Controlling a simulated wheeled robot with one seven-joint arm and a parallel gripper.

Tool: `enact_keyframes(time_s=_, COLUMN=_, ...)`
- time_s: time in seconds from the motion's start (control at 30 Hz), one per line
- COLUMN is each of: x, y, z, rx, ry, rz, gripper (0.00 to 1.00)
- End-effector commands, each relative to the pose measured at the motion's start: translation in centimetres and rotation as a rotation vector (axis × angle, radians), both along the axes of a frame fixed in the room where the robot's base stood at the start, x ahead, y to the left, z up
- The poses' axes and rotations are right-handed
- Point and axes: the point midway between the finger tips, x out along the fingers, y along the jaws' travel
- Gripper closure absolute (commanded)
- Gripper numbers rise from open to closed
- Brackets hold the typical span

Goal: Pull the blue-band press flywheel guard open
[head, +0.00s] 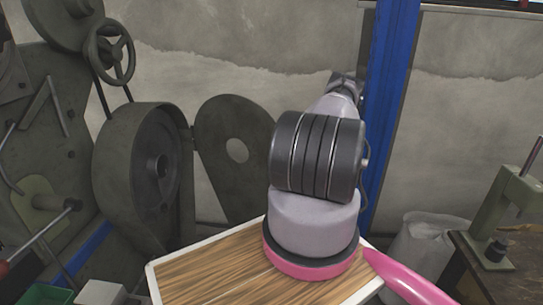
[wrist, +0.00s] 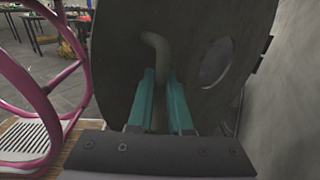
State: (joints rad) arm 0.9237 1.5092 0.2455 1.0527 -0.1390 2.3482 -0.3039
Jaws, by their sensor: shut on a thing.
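The press (head: 42,130) stands at the left in the head view, with a strip of blue (head: 92,246) low on it. Its flywheel guard (head: 222,170) is a dark rounded plate with an oval hole, swung out to the right of the round housing (head: 112,165). The flywheel (head: 157,165) shows uncovered. In the wrist view the guard (wrist: 118,55) fills the middle, hinged at its right edge. My gripper (wrist: 161,80) has its teal fingers on either side of the guard's curved handle (wrist: 158,42) and is shut on it. The arm hides the gripper in the head view.
A blue post (head: 392,100) stands behind my arm, in front of the grey wall. A pale bin (head: 420,250) and a bench with a small green press (head: 508,215) are at the right. A green crate (head: 45,296) is at the lower left.

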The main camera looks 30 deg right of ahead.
Motion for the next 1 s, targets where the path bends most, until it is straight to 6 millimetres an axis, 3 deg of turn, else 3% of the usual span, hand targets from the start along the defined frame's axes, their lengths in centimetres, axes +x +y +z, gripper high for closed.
enact_keyframes(time_s=0.4, x=0.1, y=-0.2, z=0.1, rx=0.002, ry=-0.001, rz=-0.001, gripper=1.00)
enact_keyframes(time_s=0.43, x=0.1, y=-0.2, z=0.1, rx=0.002, ry=-0.001, rz=-0.001, gripper=0.75)
enact_keyframes(time_s=0.5, x=0.1, y=-0.2, z=0.1, rx=0.002, ry=-0.001, rz=-0.001, gripper=0.53)
enact_keyframes(time_s=0.83, x=0.0, y=-0.6, z=0.0, rx=0.001, ry=0.000, rz=-0.001, gripper=0.53)
enact_keyframes(time_s=1.0, x=-0.2, y=-2.7, z=-0.1, rx=0.001, ry=-0.002, rz=-0.005, gripper=0.53)
